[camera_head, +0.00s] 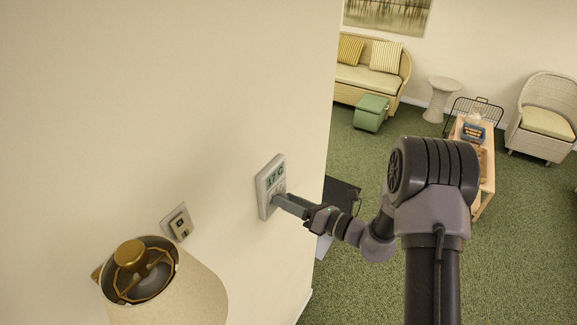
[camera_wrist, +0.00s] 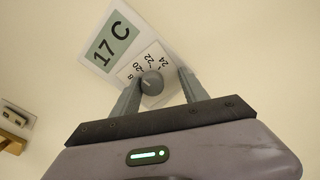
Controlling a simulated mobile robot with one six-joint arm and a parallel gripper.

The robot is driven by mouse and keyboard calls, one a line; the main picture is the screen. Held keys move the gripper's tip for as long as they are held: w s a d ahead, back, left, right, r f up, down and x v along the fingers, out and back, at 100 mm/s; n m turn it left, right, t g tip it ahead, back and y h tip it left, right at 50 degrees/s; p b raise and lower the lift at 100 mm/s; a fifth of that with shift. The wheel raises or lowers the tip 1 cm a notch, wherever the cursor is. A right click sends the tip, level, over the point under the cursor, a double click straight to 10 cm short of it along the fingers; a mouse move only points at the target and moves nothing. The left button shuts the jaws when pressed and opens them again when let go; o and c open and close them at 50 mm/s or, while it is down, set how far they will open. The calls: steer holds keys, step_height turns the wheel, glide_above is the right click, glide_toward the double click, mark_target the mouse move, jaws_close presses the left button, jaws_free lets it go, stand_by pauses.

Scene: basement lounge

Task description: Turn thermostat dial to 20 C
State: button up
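The white thermostat (camera_head: 269,186) is mounted on the cream wall. Its display (camera_wrist: 111,44) reads 17 C in the wrist view. The round grey dial (camera_wrist: 152,83) sits below the display, with a scale showing 20, 22 and 24 around it; a lower mark is partly hidden. In the head view, my gripper (camera_head: 277,200) reaches the thermostat's lower front and hides the dial. I cannot tell exactly where the dial's pointer stands.
A wall switch (camera_head: 178,222) is left of the thermostat, above a lamp with a cream shade (camera_head: 195,290). A dark flat object (camera_head: 341,192) is behind my gripper, past the wall's edge. A sofa (camera_head: 372,77), green ottoman (camera_head: 370,112) and wicker chair (camera_head: 545,120) are farther back.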

steer(key=shift+r, duration=0.1)
steer(key=b+v, duration=0.4)
steer(key=v, duration=1.3)
steer(key=shift+d+b, duration=0.2)
steer(key=shift+b, duration=0.2)
steer(key=shift+s, duration=0.15)
